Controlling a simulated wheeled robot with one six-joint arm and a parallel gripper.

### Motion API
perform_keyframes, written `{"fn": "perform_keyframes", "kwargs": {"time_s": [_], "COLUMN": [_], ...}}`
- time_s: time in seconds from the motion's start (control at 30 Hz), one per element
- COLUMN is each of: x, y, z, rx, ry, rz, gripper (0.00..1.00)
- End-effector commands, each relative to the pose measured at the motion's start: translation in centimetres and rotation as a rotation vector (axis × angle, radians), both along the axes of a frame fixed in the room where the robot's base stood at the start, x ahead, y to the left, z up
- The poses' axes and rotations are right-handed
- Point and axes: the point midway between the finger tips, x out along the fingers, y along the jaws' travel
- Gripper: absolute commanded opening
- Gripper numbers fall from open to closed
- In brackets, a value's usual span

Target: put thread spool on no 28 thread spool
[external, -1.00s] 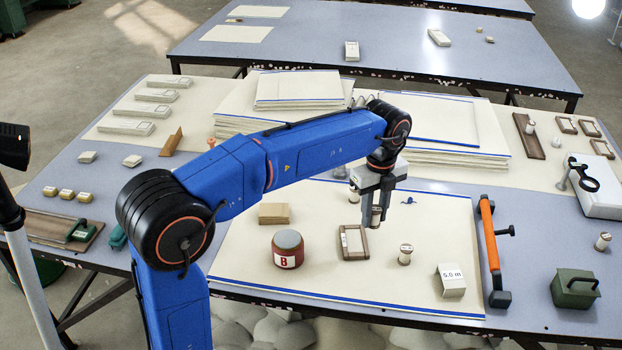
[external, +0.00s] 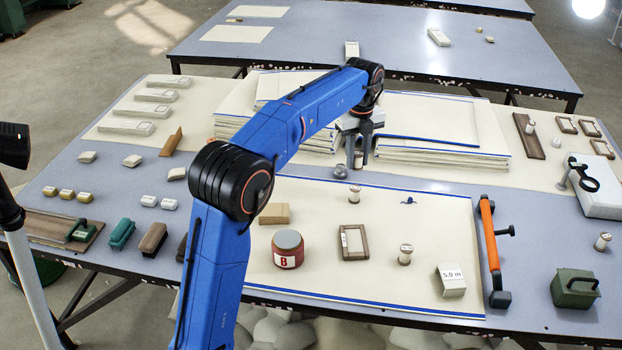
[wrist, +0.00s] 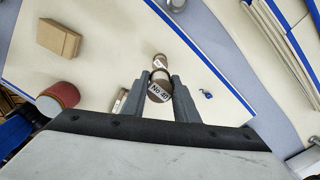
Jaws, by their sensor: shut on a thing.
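My gripper (external: 358,164) is shut on a thread spool (external: 358,158), held in the air above the back part of the cream sheet. In the wrist view the held spool (wrist: 159,87) sits between the fingertips, and its label seems to read No 40. Another spool (external: 354,194) stands upright on the sheet below it; in the wrist view this spool (wrist: 161,62) shows just beyond the held one, its label too small to read. A further spool (external: 340,172) stands behind on the grey table, and one more (external: 405,254) stands on the front of the sheet.
A wooden block (external: 273,213), red jar marked B (external: 288,250), brown frame (external: 353,242) and small blue thread (external: 409,201) lie on the sheet. Stacked panels (external: 440,152) rise behind the gripper. An orange-handled tool (external: 489,240) lies to the right.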

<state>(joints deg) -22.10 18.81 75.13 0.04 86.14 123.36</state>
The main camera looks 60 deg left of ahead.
Motion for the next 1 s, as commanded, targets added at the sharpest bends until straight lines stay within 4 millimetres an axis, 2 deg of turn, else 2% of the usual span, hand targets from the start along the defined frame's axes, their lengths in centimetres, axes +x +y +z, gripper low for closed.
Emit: {"fn": "perform_keyframes", "kwargs": {"time_s": [0.1, 0.37, 0.6, 1.0], "x": [0.0, 0.0, 0.0, 0.0], "y": [-0.1, -0.1, -0.1, -0.1], "z": [-2.0, -3.8, -6.7, -7.3], "rx": [-0.001, 0.0, -0.001, 0.0], "ry": [0.001, 0.0, 0.001, 0.0], "rz": [0.0, 0.0, 0.0, 0.0], "gripper": [0.06, 0.06, 0.06, 0.06]}}
